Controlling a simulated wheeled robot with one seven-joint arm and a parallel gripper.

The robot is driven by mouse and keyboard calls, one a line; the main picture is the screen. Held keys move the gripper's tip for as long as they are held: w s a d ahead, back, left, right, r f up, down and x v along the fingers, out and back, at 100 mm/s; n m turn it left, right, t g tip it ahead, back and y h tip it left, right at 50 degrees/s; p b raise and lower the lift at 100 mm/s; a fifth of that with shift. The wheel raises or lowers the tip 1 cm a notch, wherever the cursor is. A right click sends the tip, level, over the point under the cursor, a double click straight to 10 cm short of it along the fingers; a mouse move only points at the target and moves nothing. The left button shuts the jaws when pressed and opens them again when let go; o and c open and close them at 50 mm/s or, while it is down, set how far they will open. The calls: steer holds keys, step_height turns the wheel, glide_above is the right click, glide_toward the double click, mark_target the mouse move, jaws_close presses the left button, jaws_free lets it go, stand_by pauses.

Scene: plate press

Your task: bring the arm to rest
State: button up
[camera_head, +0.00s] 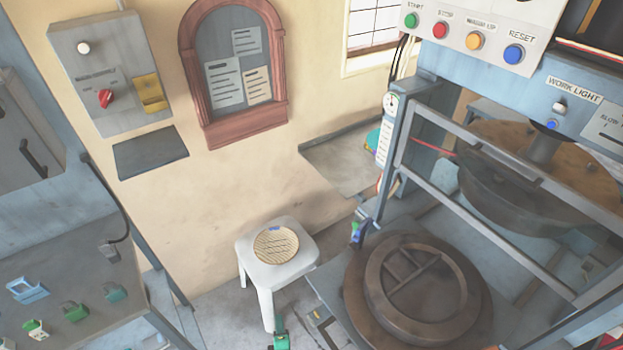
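Neither my arm nor my gripper can be made out in the head view, so its opening and anything in it are hidden from me. The plate press (410,130) stands at the right, with a pale frame in front. Its round brown lower plate (360,310) lies low, with a ring-shaped mould (461,298) on it. The dark round upper part (500,195) hangs behind the frame. A white stool (303,262) stands left of the lower plate, with a round woven plate-like thing (275,245) on its seat.
A grey bench (75,265) at the left holds several small green and blue lock-like things. A green object (281,341) shows at the bottom edge. Wall boxes and a framed notice board (248,128) are behind. Some floor (215,310) is clear left of the stool.

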steer(key=s+d+r+m, duration=0.2)
steer(key=s+r+m, duration=0.1)
steer(key=s, duration=0.3)
steer(key=s+d+r+m, duration=0.2)
steer(key=s+r+m, duration=0.1)
steer(key=s, duration=0.3)
steer(key=s+d+r+m+t+h, duration=0.1)
steer(key=s+d+r+m, duration=0.2)
steer(key=s+r+m, duration=0.3)
steer(key=s+d+r+m+t+h, duration=0.1)
steer(key=s+d+r+m, duration=0.3)
steer(key=r, duration=1.7)
steer(key=s+m+t, duration=0.1)
steer(key=s+m, duration=0.2)
steer(key=s, duration=0.5)
steer(key=shift+s+h, duration=0.3)
steer(key=shift+s, duration=0.1)
steer(key=shift+r, duration=0.1)
